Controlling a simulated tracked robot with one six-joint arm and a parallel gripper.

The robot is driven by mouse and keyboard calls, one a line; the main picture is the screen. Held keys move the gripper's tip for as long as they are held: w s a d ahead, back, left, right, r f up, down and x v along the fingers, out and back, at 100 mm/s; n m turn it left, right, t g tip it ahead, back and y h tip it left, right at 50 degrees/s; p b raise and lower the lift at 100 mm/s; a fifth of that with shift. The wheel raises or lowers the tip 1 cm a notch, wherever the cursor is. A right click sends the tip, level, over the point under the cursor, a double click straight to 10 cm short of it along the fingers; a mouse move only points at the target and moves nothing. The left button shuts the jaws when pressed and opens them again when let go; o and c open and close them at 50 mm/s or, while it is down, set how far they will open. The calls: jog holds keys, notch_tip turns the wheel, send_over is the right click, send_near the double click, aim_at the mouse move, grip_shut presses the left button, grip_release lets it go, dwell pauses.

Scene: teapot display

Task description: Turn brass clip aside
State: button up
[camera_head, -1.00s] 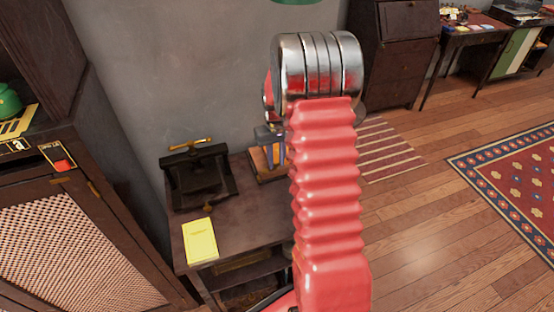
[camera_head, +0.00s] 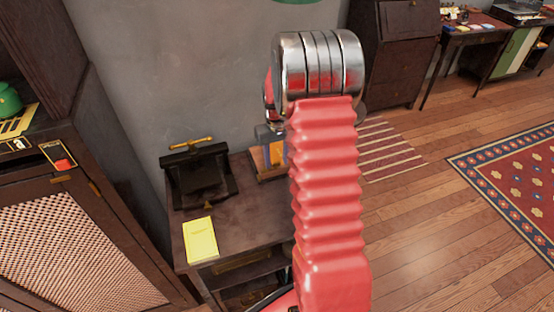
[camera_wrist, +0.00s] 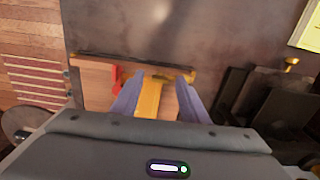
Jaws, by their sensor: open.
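My gripper (camera_wrist: 160,77) is open over a shallow wooden tray (camera_wrist: 95,82), with one bluish-purple finger on each side of a yellow-orange strip (camera_wrist: 150,97). A small brass-coloured piece (camera_wrist: 163,77) shows between the fingertips, at the top of the strip; it may be the brass clip. I cannot tell whether the fingers touch it. A red piece (camera_wrist: 115,78) stands just left of the left finger. In the head view, the tray (camera_head: 268,178) is at the back of the small table, and my red arm hides much of the gripper.
A dark press (camera_head: 200,178) with a brass handle (camera_head: 191,143) stands left of the tray. A yellow booklet (camera_head: 200,240) lies in front of it. The dark tabletop (camera_head: 250,215) between is clear. A cabinet (camera_head: 70,245) stands at left; a wall rises behind.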

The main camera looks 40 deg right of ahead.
notch_tip(320, 180, up, 13)
jog(key=shift+r, duration=0.2)
dwell(0.4)
dwell(0.4)
jog(key=s+a+r+n+t, duration=0.1)
jog(key=s+a+r, duration=0.4)
jog(key=s+a, duration=0.7)
jog(key=s+a+r+n+t, duration=0.1)
jog(key=s+a+r+t, duration=0.3)
jog(key=s+a, duration=0.7)
jog(key=shift+s+a+r+n+t, duration=0.3)
jog(key=shift+s+a+r+n, duration=0.1)
jog(key=shift+a+r, duration=0.6)
jog(key=shift+f, duration=0.1)
jog(key=shift+c, duration=0.2)
